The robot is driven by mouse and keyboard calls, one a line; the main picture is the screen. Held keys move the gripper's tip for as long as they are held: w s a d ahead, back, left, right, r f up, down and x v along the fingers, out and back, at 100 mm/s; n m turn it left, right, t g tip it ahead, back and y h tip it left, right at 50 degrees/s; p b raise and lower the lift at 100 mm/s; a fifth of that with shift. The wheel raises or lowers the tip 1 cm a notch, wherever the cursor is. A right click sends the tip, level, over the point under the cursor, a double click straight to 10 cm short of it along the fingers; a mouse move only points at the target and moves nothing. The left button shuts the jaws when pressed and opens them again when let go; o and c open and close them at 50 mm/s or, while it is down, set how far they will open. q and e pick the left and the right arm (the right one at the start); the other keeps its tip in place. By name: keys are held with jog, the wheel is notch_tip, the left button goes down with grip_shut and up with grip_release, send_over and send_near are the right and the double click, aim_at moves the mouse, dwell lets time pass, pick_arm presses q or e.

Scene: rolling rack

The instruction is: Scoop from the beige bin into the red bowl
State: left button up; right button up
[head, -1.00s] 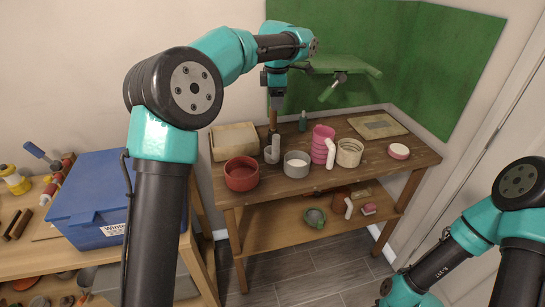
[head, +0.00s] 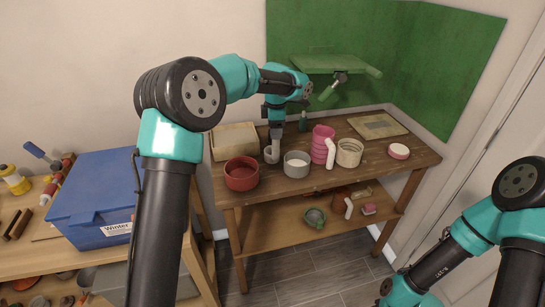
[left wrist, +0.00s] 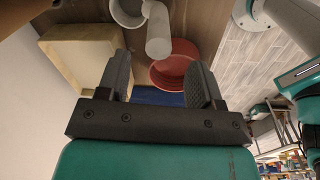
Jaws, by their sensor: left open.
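The beige bin (head: 234,140) is a rectangular box at the back left of the wooden table; its contents cannot be made out. The red bowl (head: 241,173) stands in front of it and also shows beyond my fingers in the left wrist view (left wrist: 173,72). A grey-white cup (head: 271,155) stands right of the bin. My left gripper (head: 276,137) points down just above this cup. In the left wrist view, its fingers (left wrist: 162,88) are apart with nothing gripped, and a pale cylindrical handle (left wrist: 158,32) lies beyond them. My right gripper is out of view.
A grey pot with white contents (head: 297,165), a pink ribbed cup (head: 321,145), a cream round container (head: 349,152) and a pink-rimmed dish (head: 398,151) stand to the right. A blue bin (head: 95,195) sits on the left bench. The table's front right is clear.

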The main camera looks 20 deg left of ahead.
aim_at(273, 145)
pick_arm(q)
jog(key=f, duration=0.5)
jog(key=shift+w+f, duration=0.1)
jog(key=shift+w, duration=0.15)
dwell(0.3)
grip_shut()
dwell(0.5)
